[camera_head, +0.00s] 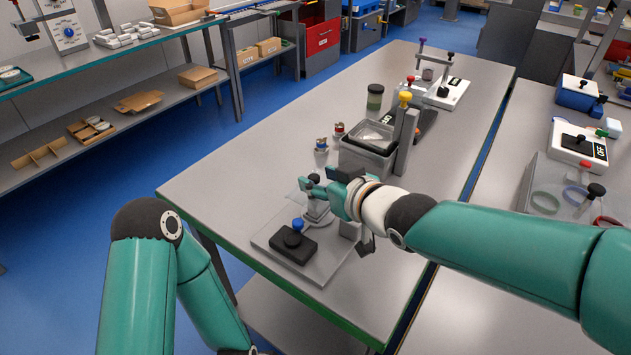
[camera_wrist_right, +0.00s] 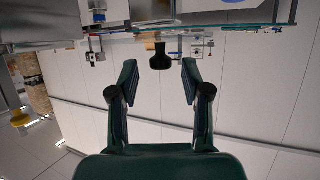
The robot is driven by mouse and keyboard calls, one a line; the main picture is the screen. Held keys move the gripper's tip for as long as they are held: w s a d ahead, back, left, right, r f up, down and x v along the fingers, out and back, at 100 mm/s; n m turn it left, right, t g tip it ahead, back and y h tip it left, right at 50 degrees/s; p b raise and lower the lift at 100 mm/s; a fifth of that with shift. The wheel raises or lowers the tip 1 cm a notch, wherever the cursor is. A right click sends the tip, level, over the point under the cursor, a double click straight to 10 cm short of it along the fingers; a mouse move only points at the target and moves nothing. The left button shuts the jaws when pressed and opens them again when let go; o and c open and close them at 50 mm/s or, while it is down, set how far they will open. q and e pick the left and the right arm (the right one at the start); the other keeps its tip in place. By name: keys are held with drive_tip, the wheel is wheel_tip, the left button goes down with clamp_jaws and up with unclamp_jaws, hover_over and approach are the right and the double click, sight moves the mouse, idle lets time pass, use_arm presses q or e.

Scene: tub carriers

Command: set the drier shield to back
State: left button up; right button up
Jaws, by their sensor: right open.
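The drier appears to be the device on a light grey base plate (camera_head: 330,262) near the front of the grey table. It has a black block (camera_head: 293,245) with a blue knob (camera_head: 298,224). A clear panel, perhaps its shield (camera_head: 297,196), shows faintly at its left rear; my arm hides part of the device. My right gripper (camera_head: 308,186) is over the rear of the device, open. In the right wrist view, a black knob (camera_wrist_right: 160,57) stands between the open fingertips (camera_wrist_right: 160,76), with gaps on both sides. My left gripper is outside the view.
Two small fittings (camera_head: 321,144) and a dark-lidded jar (camera_head: 375,97) are nearby. The table's left side (camera_head: 235,178) is clear. Another bench with devices stands at right.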

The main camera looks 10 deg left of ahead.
drive_tip(key=shift+x, duration=1.35)
drive_tip(key=shift+s, duration=0.1)
drive_tip(key=shift+c, duration=0.2)
clamp_jaws()
